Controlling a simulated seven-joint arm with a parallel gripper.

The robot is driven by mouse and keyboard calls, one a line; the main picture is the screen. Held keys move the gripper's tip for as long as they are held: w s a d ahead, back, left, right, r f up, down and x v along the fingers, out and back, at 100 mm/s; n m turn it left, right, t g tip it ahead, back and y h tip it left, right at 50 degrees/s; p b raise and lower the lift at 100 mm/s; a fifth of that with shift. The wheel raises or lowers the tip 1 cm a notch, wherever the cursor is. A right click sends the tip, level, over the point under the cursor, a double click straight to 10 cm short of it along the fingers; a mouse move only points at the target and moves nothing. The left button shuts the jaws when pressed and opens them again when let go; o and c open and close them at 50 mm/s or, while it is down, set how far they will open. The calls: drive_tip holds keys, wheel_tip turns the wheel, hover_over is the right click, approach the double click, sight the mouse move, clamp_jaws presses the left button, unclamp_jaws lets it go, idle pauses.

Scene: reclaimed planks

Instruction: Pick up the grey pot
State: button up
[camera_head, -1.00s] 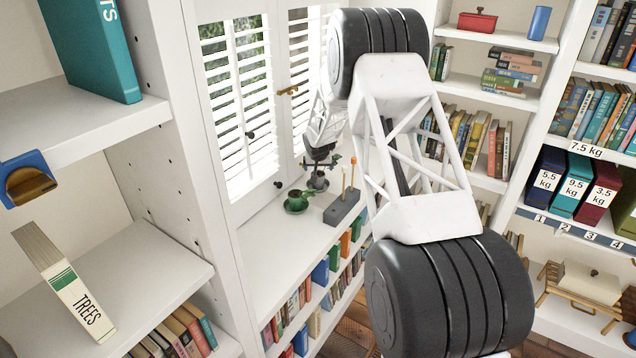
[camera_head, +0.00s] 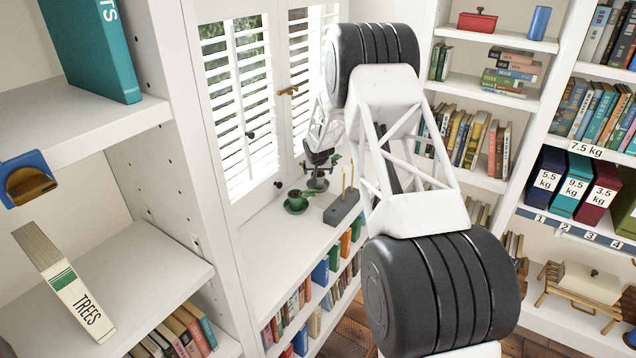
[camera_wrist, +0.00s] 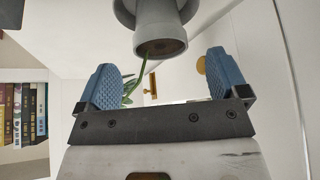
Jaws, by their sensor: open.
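The grey pot (camera_head: 317,183) stands on the white shelf below the shuttered window, with a green plant in it. In the wrist view the grey pot (camera_wrist: 163,35) appears upside down at the top centre, with brown soil, a thin stem and a wide grey rim above. My gripper (camera_wrist: 165,78) has its two blue pads wide apart with nothing held between them. The pot lies just beyond the pads. In the head view my gripper (camera_head: 319,157) is small and dark, just above the pot, partly merging with the plant; contact cannot be told.
A green pot (camera_head: 297,201) on a saucer stands left of the grey pot. A grey block (camera_head: 342,208) with thin upright sticks stands to its right, close by. The window shutters (camera_head: 238,100) are behind. The shelf's front left (camera_head: 262,255) is clear.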

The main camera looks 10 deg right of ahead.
sight(318, 174)
drive_tip(key=shift+f, duration=0.1)
idle(0.3)
drive_tip(key=shift+x, duration=2.55)
drive_tip(key=c, duration=1.3)
drive_tip(key=shift+o, duration=0.2)
wheel_tip(318, 174, up, 10)
drive_tip(key=shift+r, duration=0.2)
